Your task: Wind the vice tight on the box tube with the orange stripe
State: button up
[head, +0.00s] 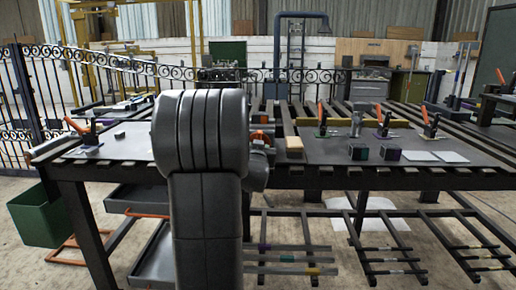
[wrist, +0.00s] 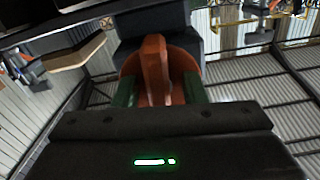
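In the wrist view an orange-red round knob (wrist: 153,75) with a raised ridge across it faces me. Behind it is a dark block (wrist: 178,20), which looks like the vice body. My gripper (wrist: 160,90) has one green finger on each side of the ridge. A strip of knob shows between the ridge and the right finger, so the fingers look open around it; contact on the left is unclear. In the head view a bit of orange (head: 261,135) shows beside my arm, which hides most of the vice and gripper. I cannot make out the orange-striped tube.
A dark slatted workbench (head: 330,155) spans the view. A wooden block (head: 294,145) lies right of my arm. Orange-handled clamps (head: 384,125), small dark blocks (head: 358,152) and pale plates (head: 450,157) stand farther right. Tubes with coloured stripes (head: 300,258) lie on a rack below.

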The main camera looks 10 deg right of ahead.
jog(key=shift+s, duration=0.15)
jog(key=v, duration=1.3)
jog(key=shift+s+p, duration=0.25)
jog(key=shift+p, duration=0.1)
jog(key=shift+a, duration=0.1)
jog(key=x, duration=1.3)
jog(key=shift+w+b, duration=0.3)
jog(key=shift+w, duration=0.1)
